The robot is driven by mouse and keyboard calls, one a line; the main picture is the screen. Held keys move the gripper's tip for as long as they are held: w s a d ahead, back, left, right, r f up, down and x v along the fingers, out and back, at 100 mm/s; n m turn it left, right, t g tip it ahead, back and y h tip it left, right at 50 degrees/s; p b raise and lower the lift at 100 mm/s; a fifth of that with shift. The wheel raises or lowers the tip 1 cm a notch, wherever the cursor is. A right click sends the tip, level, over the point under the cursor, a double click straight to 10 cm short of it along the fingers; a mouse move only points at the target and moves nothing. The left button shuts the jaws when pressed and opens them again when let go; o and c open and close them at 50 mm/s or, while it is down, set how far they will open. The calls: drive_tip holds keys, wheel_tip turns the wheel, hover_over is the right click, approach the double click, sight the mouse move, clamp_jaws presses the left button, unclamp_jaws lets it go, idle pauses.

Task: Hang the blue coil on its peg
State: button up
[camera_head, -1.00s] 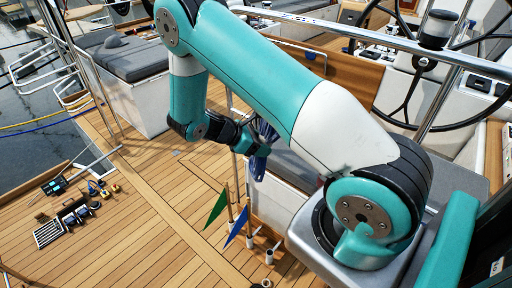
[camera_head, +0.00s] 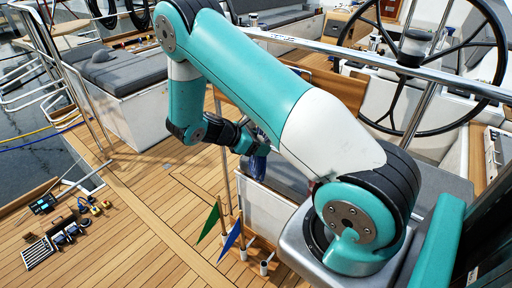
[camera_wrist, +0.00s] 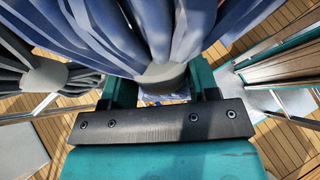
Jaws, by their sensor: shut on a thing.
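The blue coil (camera_head: 257,167) hangs from my gripper (camera_head: 255,147) in the head view, partly hidden behind my own arm. In the wrist view the blue coil (camera_wrist: 160,35) fills the top middle as thick blue strands gathered at a pale band. My gripper (camera_wrist: 160,88) is shut on that band, with a finger on each side. A grey coil (camera_wrist: 40,70) of similar gathered strands shows at the left of the wrist view. I cannot make out the peg for the blue coil in these frames.
A green flag (camera_head: 208,222) and a blue flag (camera_head: 230,241) stand on the deck below the gripper, near short white posts. Tools (camera_head: 65,232) lie at the left. A cushioned bench (camera_head: 130,75), a metal rail (camera_head: 400,70) and a black wheel (camera_head: 440,60) surround the arm.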

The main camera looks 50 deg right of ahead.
drive_tip(key=d+f+b, duration=0.1)
drive_tip(key=d, duration=0.5)
drive_tip(key=shift+w+d, duration=0.15)
drive_tip(key=shift+w, duration=0.1)
idle(0.3)
drive_tip(key=shift+f, duration=0.15)
idle(0.5)
